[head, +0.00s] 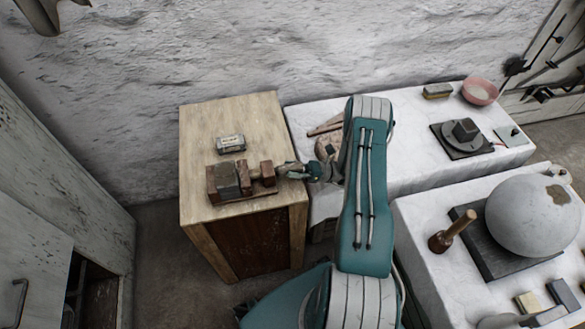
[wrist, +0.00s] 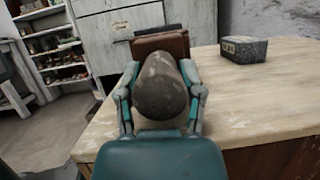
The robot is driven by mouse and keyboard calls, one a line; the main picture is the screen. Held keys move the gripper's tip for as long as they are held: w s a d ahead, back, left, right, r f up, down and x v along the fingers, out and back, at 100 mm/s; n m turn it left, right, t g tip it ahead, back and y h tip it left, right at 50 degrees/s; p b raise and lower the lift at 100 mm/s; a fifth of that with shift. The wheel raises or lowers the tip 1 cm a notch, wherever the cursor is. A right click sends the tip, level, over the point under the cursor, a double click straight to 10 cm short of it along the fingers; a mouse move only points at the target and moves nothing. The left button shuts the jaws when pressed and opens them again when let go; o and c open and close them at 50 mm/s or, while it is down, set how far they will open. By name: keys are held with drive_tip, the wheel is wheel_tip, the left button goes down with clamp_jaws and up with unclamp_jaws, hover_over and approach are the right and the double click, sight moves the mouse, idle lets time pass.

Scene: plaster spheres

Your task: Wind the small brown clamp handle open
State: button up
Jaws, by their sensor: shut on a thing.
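The wooden clamp (head: 228,180) lies near the front edge of the wooden cabinet's top, with a grey block between its brown parts. My gripper (head: 292,171) reaches it from the right, at the clamp's right end. In the wrist view the rounded, worn brown handle (wrist: 160,86) sits between my two fingers, one on each side. My gripper (wrist: 160,100) is shut on it. In the head view the handle is mostly covered by the gripper. Behind the handle in the wrist view, a reddish-brown part of the clamp (wrist: 160,44) shows; the screw is hidden.
A small grey labelled box (head: 231,143) stands behind the clamp on the wooden cabinet top (head: 250,115). White-covered tables at the right carry a large plaster sphere (head: 533,222), a mallet (head: 452,232) and a pink bowl (head: 480,91). A pale cabinet stands at the left.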

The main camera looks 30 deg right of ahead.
drive_tip(key=shift+w+n+g, duration=0.15)
drive_tip(key=shift+n+g, duration=0.25)
drive_tip(key=shift+n, duration=0.4)
drive_tip(key=o, duration=1.2)
drive_tip(key=shift+c, duration=0.2)
drive_tip(key=shift+a, duration=0.1)
drive_tip(key=shift+m, duration=0.3)
